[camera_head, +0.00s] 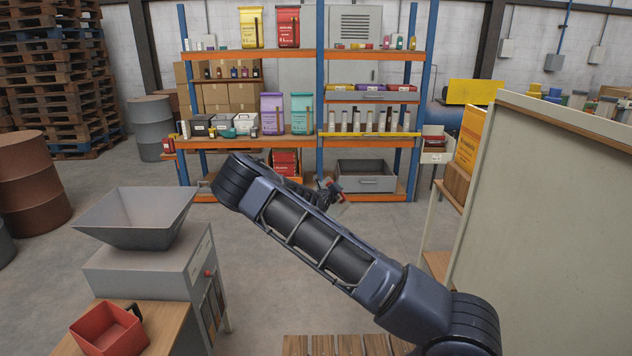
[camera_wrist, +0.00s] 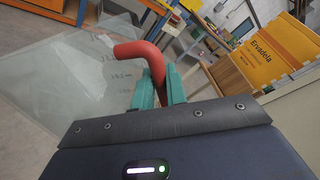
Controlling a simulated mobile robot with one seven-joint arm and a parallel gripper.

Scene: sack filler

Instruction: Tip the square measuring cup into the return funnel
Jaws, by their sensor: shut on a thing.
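My gripper (camera_wrist: 158,92) is shut on the red bent handle (camera_wrist: 155,62) of the clear, flat-walled measuring cup (camera_wrist: 75,80), which has graduation marks on its wall. In the wrist view the cup appears tilted; whether anything is in it I cannot tell. In the head view my gripper (camera_head: 322,193) shows small beyond my arm, with the red handle (camera_head: 336,186) beside it; the clear cup is hard to make out there. The grey, wide-mouthed funnel (camera_head: 135,218) stands on a grey machine at the left, well apart from the cup.
A red square container (camera_head: 108,330) with a black handle sits on a wooden bench top (camera_head: 165,325) at the lower left. A loaded blue-and-orange rack (camera_head: 305,138) stands behind my gripper. A pale panel (camera_head: 545,200) fills the right. The floor between is open.

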